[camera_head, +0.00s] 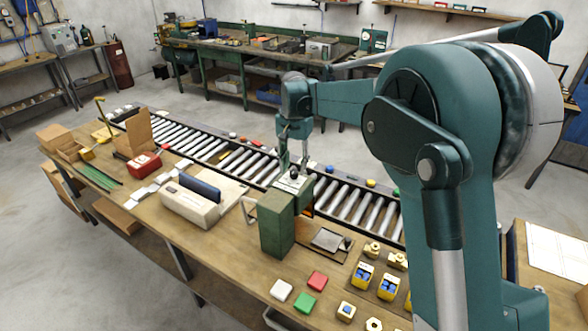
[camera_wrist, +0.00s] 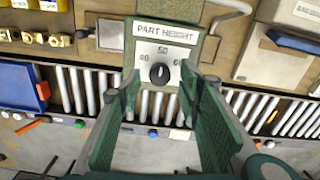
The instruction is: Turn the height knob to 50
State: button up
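The black height knob (camera_wrist: 159,73) sits on a white dial plate (camera_wrist: 147,51) marked 50 above it, with 60 at the right and a smaller mark at the left. A pale pointer line shows on the knob, but its exact reading is too small to tell. The plate is on a green housing labelled PART HEIGHT (camera_wrist: 165,33); the housing (camera_head: 277,225) also shows in the head view. My gripper (camera_wrist: 161,82) is open, its two green fingers on either side of the knob with clear gaps. In the head view my gripper (camera_head: 294,160) points down just above the dial.
A roller conveyor (camera_head: 346,203) runs behind the housing. A beige box with a dark blue slot (camera_head: 200,193) stands to the left on the bench. Red, green and white blocks, brass fittings and yellow-blue bins (camera_head: 362,277) lie to the front and right.

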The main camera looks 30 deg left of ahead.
aim_at(296, 172)
notch_tip(296, 172, up, 10)
jog(key=shift+r, duration=0.25)
dwell(0.3)
dwell(0.5)
jog(key=d+r+t+b, duration=0.1)
jog(key=d+r, duration=0.2)
jog(key=d, duration=0.7)
jog(key=d+r, duration=0.3)
jog(key=d, duration=0.7)
jog(key=s+d+r+t+y+b, duration=0.1)
jog(key=s+d, duration=0.2)
jog(key=d, duration=0.7)
jog(key=s+d+t+b, duration=0.1)
jog(key=s+d, duration=0.2)
jog(key=d, duration=0.7)
jog(key=s+d+f+t+b, duration=0.1)
jog(key=s+d+f, duration=0.4)
jog(key=s+d, duration=0.2)
jog(key=s+d+f+m+t+b, duration=0.1)
jog(key=s+d+f, duration=0.4)
jog(key=s+d, duration=0.3)
jog(key=s+d+f+t+h+b, duration=0.1)
jog(key=s+d+f, duration=0.3)
jog(key=s+d, duration=0.4)
jog(key=d+t, duration=0.1)
jog(key=d, duration=0.3)
jog(key=shift+s+f, duration=0.25)
jog(key=shift+f, duration=0.15)
